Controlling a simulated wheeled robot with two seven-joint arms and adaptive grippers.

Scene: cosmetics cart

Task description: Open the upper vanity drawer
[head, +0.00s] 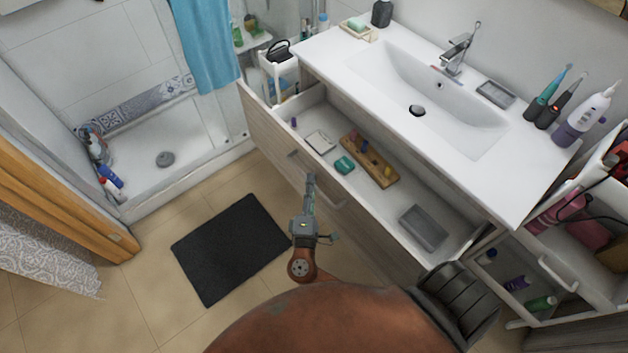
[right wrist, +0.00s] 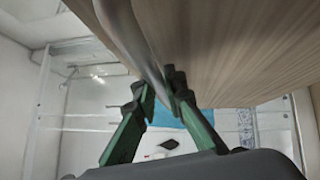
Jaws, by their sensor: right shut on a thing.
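The upper vanity drawer (head: 270,137) is pulled well out from under the white sink top, and its inside is visible from above. My right gripper (head: 311,182) is at the metal handle (head: 331,199) on the drawer's wood-grain front. In the right wrist view the handle (right wrist: 128,35) runs down between the green-and-black fingers of the gripper (right wrist: 164,92), which are shut on it. The fingers hide part of the handle. My left gripper is in neither view.
The drawer holds a wooden tray (head: 370,162), a teal item (head: 344,165) and a grey box (head: 423,228). An open cart (head: 560,275) stands at right. A black mat (head: 232,250) lies on the tiled floor, which is otherwise clear in front of the drawer.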

